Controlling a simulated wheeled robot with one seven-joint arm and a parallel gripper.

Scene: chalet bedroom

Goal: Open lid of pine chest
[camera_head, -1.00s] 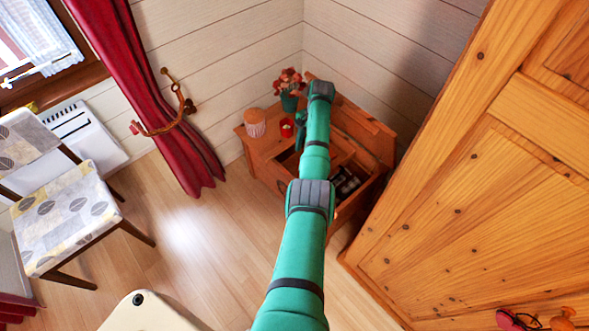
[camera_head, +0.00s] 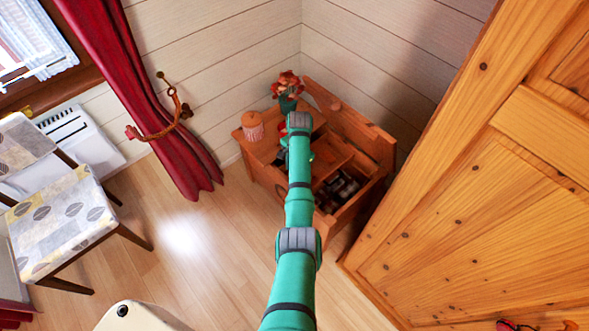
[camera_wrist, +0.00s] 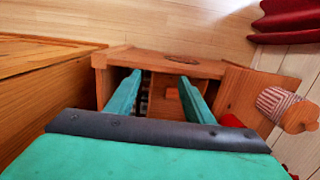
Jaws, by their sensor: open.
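The pine chest (camera_head: 268,170) stands in the corner in the head view. Its inside shows, with dark objects (camera_head: 342,188) in one compartment. A wooden panel that looks like its lid (camera_head: 365,130) stands raised along the back wall side. My arm reaches over the chest and hides part of its middle. In the wrist view my gripper (camera_wrist: 160,78) is open, fingers apart and empty, over the chest opening. The chest's panel with an oval mark (camera_wrist: 180,64) lies beyond the fingertips. I cannot tell whether the fingers touch anything.
A striped jar (camera_head: 252,127) and a potted plant (camera_head: 287,90) stand on the chest's left side top. A large pine piece (camera_head: 470,190) stands close on the right. A chair (camera_head: 62,225) and red curtain (camera_head: 150,100) are left. The floor in front is clear.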

